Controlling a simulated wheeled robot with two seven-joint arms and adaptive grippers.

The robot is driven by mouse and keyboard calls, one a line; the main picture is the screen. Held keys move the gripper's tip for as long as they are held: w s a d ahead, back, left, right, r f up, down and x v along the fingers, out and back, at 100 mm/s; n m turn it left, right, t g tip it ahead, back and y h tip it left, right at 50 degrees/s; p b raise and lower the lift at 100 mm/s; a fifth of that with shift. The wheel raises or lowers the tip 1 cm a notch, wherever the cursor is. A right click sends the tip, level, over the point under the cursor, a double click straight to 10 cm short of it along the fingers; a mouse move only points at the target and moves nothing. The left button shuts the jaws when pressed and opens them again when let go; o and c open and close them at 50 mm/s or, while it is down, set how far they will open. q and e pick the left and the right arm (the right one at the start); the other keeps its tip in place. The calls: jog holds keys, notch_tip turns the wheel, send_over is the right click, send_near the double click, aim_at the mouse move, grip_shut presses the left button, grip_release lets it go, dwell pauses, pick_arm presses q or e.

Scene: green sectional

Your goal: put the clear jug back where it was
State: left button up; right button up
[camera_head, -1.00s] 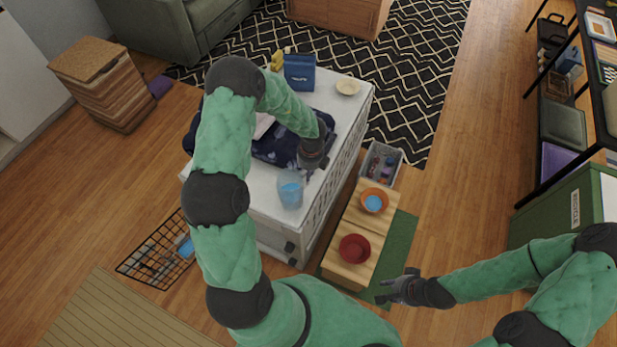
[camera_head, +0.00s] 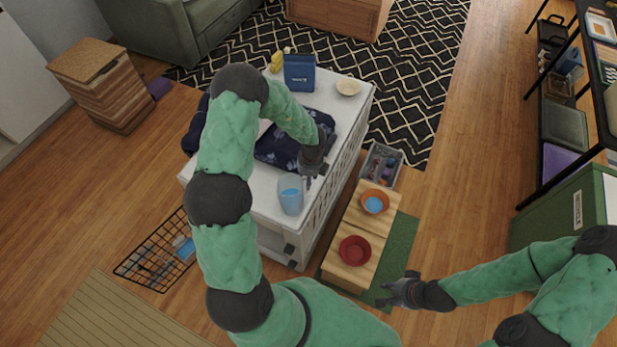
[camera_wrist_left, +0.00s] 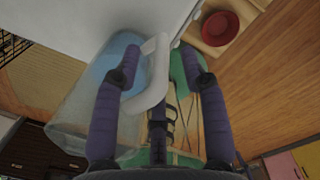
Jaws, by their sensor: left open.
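The clear jug (camera_head: 291,197), bluish inside, stands upright near the front corner of the white table (camera_head: 255,201). My left gripper (camera_head: 310,182) is open just behind and to the right of the jug. In the left wrist view the jug (camera_wrist_left: 85,110) fills the left side, and its pale handle (camera_wrist_left: 158,72) lies between the open fingers of my left gripper (camera_wrist_left: 162,52). I cannot tell whether a finger touches it. My right gripper (camera_head: 391,293) is open and empty, low beside the wooden bench.
A dark patterned cloth (camera_head: 275,150), a blue bag (camera_head: 299,72) and a pale bowl (camera_head: 348,87) are on the table. A wooden bench (camera_head: 369,222) with an orange bowl (camera_head: 375,202) and a red bowl (camera_head: 355,250) stands right of it. A wire basket (camera_head: 155,262) is on the floor.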

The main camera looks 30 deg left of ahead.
pick_arm(q)
notch_tip(320, 180, up, 12)
jog(key=p, duration=0.4)
jog(key=shift+d+r, duration=0.15)
jog(key=shift+d, duration=0.2)
